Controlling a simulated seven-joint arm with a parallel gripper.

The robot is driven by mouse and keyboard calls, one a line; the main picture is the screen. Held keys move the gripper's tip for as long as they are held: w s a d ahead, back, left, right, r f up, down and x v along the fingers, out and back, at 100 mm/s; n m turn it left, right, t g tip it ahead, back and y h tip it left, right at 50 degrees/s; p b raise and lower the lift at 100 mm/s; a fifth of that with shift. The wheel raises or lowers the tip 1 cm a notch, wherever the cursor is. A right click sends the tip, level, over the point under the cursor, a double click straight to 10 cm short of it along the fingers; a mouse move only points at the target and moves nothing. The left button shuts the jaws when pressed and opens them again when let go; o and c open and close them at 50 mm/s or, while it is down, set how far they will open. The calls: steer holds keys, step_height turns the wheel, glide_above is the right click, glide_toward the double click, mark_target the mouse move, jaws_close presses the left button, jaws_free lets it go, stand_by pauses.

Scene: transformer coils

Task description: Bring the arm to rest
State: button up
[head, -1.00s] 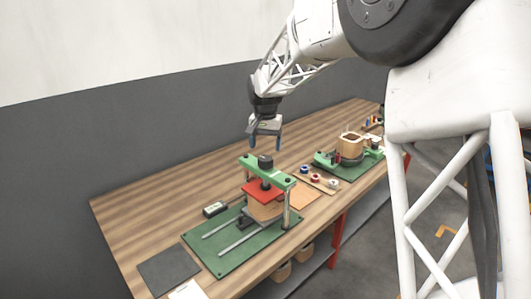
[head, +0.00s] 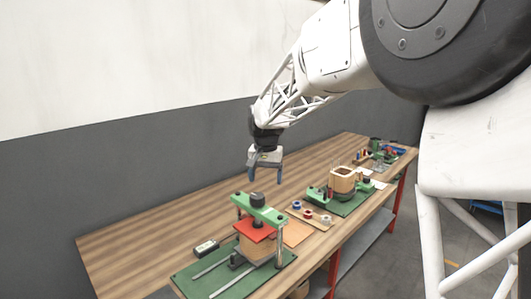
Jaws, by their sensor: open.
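My gripper (head: 265,175) hangs from the end of my white lattice arm above the wooden workbench (head: 135,245). Its two blue fingers point down and are apart, with nothing between them. It is above and behind the green press (head: 262,209), clear of it in the picture. The press has a dark knob on top and a red plate (head: 254,232) over a tan block. The press stands on a green base plate (head: 240,286) with two metal rails.
A small dark device (head: 206,248) lies left of the press. Several coloured rolls (head: 309,214) sit on a wooden strip to its right. Farther right, a wooden coil former (head: 342,180) stands on a green fixture. The bench's left and back areas are clear.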

steer(key=s+d+r, duration=0.1)
steer(key=s+d, duration=0.3)
steer(key=s, duration=0.3)
steer(key=s+d+r+n+t, duration=0.1)
steer(key=s+d+r, duration=0.1)
steer(key=s+d, duration=0.35)
steer(key=s+d+r, duration=0.1)
steer(key=s+d, duration=0.1)
steer(key=s, duration=0.7)
steer(key=s+d+f, duration=0.2)
steer(key=s, duration=0.5)
steer(key=s+d+f+t, duration=0.1)
steer(key=s+d+f, duration=0.1)
steer(key=s, duration=0.6)
steer(key=s+d+f+n, duration=0.1)
steer(key=s+d+f, duration=0.1)
steer(key=s, duration=0.6)
steer(key=shift+s+d+f, duration=0.25)
steer(key=shift+d+f, duration=0.1)
steer(key=shift+d, duration=0.3)
